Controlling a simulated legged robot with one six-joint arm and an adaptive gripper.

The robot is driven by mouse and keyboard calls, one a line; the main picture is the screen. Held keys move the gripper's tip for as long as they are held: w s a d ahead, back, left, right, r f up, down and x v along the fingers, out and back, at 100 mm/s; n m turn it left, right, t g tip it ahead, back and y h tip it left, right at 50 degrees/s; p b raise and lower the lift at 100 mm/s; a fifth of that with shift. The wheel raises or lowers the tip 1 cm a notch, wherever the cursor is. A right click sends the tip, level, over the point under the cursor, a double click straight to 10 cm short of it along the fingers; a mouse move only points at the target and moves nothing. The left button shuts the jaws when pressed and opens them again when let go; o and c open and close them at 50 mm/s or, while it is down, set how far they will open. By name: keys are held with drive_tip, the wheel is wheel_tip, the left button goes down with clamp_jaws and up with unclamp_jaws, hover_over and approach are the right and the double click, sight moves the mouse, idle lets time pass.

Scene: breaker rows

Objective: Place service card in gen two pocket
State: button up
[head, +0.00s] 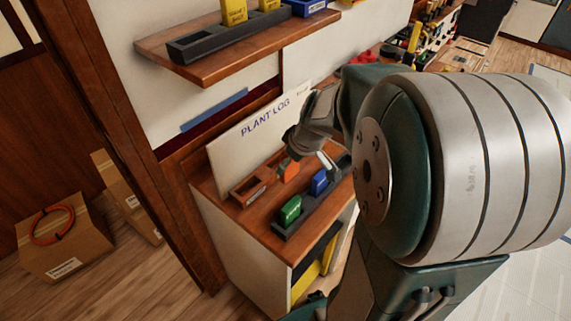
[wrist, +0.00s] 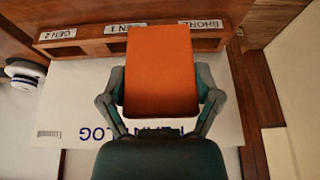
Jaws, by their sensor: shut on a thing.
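An orange card, which I take as the service card (wrist: 160,72), is held between the two fingers of my gripper (wrist: 161,92) in the wrist view. In the head view the card (head: 288,171) hangs below my gripper (head: 297,150), near the small wooden holder (head: 250,188) on the cabinet top. In the wrist view the wooden holder (wrist: 85,48) bears the labels GEN 2 (wrist: 57,34) at left, GEN 1 (wrist: 125,28) in the middle and SHORE (wrist: 206,24) at right. The card lies in front of the GEN 1 and SHORE side. Whether it touches the holder cannot be told.
A dark tray (head: 283,232) with a green block (head: 289,210) and a blue block (head: 319,182) stands beside the holder. The PLANT LOG board (head: 255,130) leans behind. A shelf (head: 190,68) is above. Cardboard boxes (head: 65,245) are at the left floor.

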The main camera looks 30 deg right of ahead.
drive_tip(key=s+a+r, duration=0.2)
drive_tip(key=s+r, duration=0.2)
drive_tip(key=s, duration=0.5)
drive_tip(key=w+d+r, duration=0.1)
drive_tip(key=w+d, duration=0.9)
drive_tip(key=w, duration=0.1)
drive_tip(key=w+d+f, duration=0.2)
drive_tip(key=w+f, duration=0.1)
drive_tip(key=w, duration=0.1)
drive_tip(key=w+d+f, duration=0.1)
drive_tip(key=w+f, duration=0.2)
drive_tip(key=w, duration=0.1)
drive_tip(key=w+d+f, duration=0.2)
drive_tip(key=w+f, duration=0.1)
drive_tip(key=w, duration=0.1)
drive_tip(key=shift+w+d+f, duration=0.15)
drive_tip(key=shift+d+f, duration=0.15)
drive_tip(key=shift+f, duration=1.5)
drive_tip(key=o, duration=1.1)
drive_tip(key=shift+f, duration=0.1)
drive_tip(key=shift+c, duration=0.2)
